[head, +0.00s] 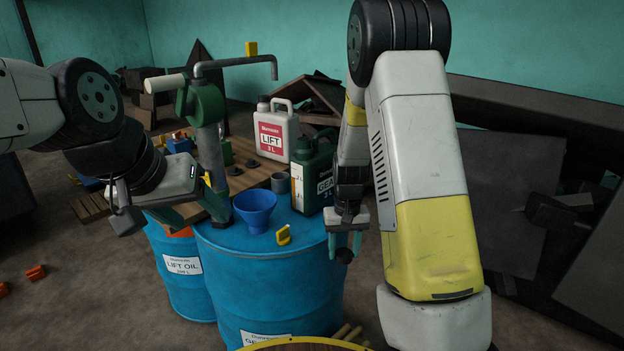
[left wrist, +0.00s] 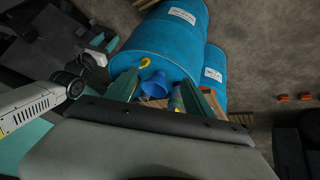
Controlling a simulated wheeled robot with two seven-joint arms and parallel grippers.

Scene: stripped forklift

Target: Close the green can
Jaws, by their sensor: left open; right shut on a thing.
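The green can (head: 312,182), with a white label reading GEAR 3 L, stands upright on the blue drum (head: 280,270), close to its right edge. Its opening cannot be made out. My right gripper (head: 345,243) points down just right of the can, beyond the drum's edge, shut on a small black cap (head: 344,256). My left gripper (head: 212,212) is open and empty over the drum's left side, near the blue funnel (head: 256,208). In the left wrist view my left gripper's fingers (left wrist: 160,95) spread on either side of the funnel (left wrist: 155,86).
A hand pump (head: 209,125) rises behind my left gripper. A white LIFT can (head: 275,132) and black caps (head: 252,163) are on the wooden surface behind.

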